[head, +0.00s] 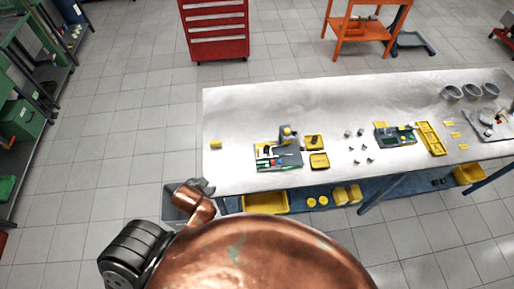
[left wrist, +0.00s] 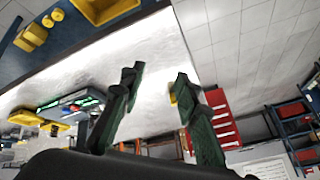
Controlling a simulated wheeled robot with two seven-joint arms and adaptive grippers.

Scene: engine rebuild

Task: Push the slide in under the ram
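A small press fixture (head: 287,133) with a dark upright and a yellow part stands on a grey base (head: 265,163) toward the table's left end. Its ram and slide are too small to tell apart. Small green, white and red parts lie on the base. The base with its parts seems to show tilted in the left wrist view (left wrist: 72,104). My left gripper (head: 207,186) is off the table's front left edge, apart from the fixture. In the left wrist view its dark fingers (left wrist: 157,84) are spread, with nothing between them. My right gripper is not in view.
The steel table (head: 232,110) has free room at its back left. A yellow block (head: 215,144) lies near its left edge. Yellow trays (head: 319,160) stand right of the fixture, then small loose parts and a second fixture (head: 395,135). Yellow bins (head: 265,203) stand on the lower shelf.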

